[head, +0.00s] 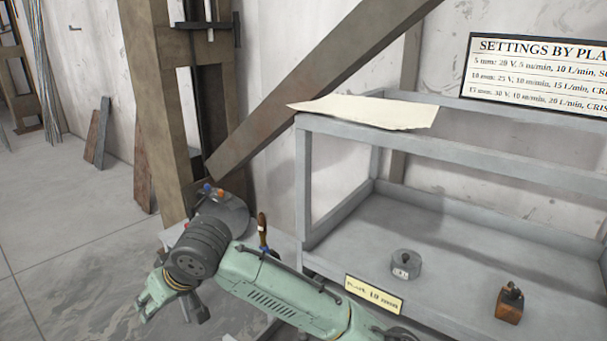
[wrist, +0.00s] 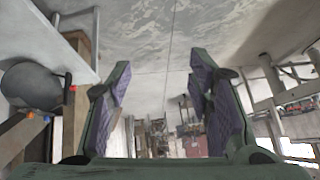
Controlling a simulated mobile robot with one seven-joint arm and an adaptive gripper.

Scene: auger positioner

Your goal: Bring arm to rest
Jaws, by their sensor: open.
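My green arm reaches across the lower middle of the head view, bent at dark ribbed joints. My gripper (head: 172,302) hangs at the lower left of that view, over the grey floor and left of the metal frame. In the wrist view my gripper (wrist: 160,65) shows two green fingers with purplish inner pads, spread wide apart. Nothing is between them, and they touch nothing that I can see.
A grey metal frame (head: 460,155) stands at right, with a paper sheet (head: 368,110) on top and a yellow label (head: 374,294). Inside sit a round grey piece (head: 406,265) and a brown block (head: 509,305). A timber post (head: 155,110) stands behind my arm. Floor (head: 70,240) at left is clear.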

